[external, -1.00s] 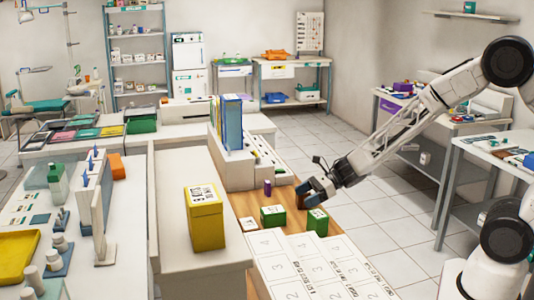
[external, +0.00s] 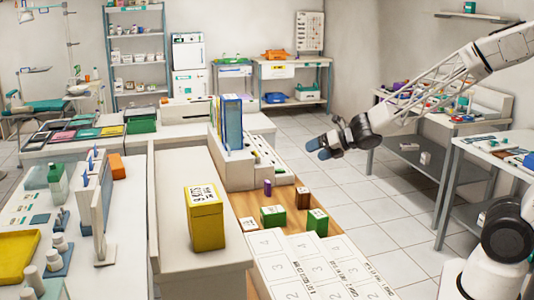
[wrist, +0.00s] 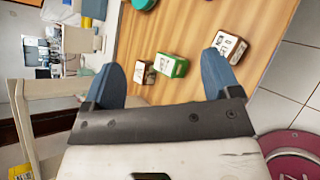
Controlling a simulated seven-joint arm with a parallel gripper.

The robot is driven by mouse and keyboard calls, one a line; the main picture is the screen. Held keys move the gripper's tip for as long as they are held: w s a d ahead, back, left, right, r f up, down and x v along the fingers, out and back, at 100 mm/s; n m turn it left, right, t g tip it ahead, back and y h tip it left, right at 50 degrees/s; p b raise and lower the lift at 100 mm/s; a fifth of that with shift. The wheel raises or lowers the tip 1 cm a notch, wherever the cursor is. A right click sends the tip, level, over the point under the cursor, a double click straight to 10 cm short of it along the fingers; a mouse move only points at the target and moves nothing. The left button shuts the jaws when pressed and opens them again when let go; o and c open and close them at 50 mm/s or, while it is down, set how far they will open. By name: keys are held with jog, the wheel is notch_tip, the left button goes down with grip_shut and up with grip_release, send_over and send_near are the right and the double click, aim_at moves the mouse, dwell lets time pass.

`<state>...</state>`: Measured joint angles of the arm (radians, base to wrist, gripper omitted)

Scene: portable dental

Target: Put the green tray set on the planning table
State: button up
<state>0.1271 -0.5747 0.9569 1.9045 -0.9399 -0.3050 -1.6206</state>
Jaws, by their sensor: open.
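Two green boxes with white labelled tops, a left one (external: 273,216) and a right one (external: 317,222), stand on the wooden table (external: 240,201). I cannot tell which is the green tray set. Beside the table's front part is a white surface with numbered cells (external: 310,262), possibly the planning table. My gripper (external: 323,147) is open and empty, raised in the air to the right of the blocks. In the wrist view, a green box (wrist: 172,66) shows between the open fingers (wrist: 164,70), well beyond them.
A brown block (external: 303,198), a small white-topped block (external: 249,223) and a purple block (external: 268,187) stand near the green boxes. A yellow box (external: 205,220) sits on the white divider at left. Blue binders (external: 232,122) stand behind.

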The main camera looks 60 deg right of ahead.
jog(key=s+d+r+m+g+h, duration=0.1)
jog(key=s+r+m+g+h, duration=0.1)
jog(key=s+r+m, duration=0.4)
jog(key=s+d+r+m+g+h, duration=0.1)
jog(key=s+r+m+g+h, duration=0.1)
jog(key=s+m, duration=0.7)
jog(key=s+a+m+g+y, duration=0.1)
jog(key=s+a+m+g, duration=0.1)
jog(key=s+m, duration=0.5)
jog(key=s+a+r+m+g+y, duration=0.1)
jog(key=s+a+m+g, duration=0.2)
jog(key=s+m, duration=0.4)
jog(key=s, duration=0.5)
jog(key=shift+s+a+r, duration=0.2)
jog(key=shift+r, duration=0.1)
jog(key=shift+o, duration=0.4)
jog(key=shift+w+m, duration=0.1)
jog(key=shift+m, duration=0.2)
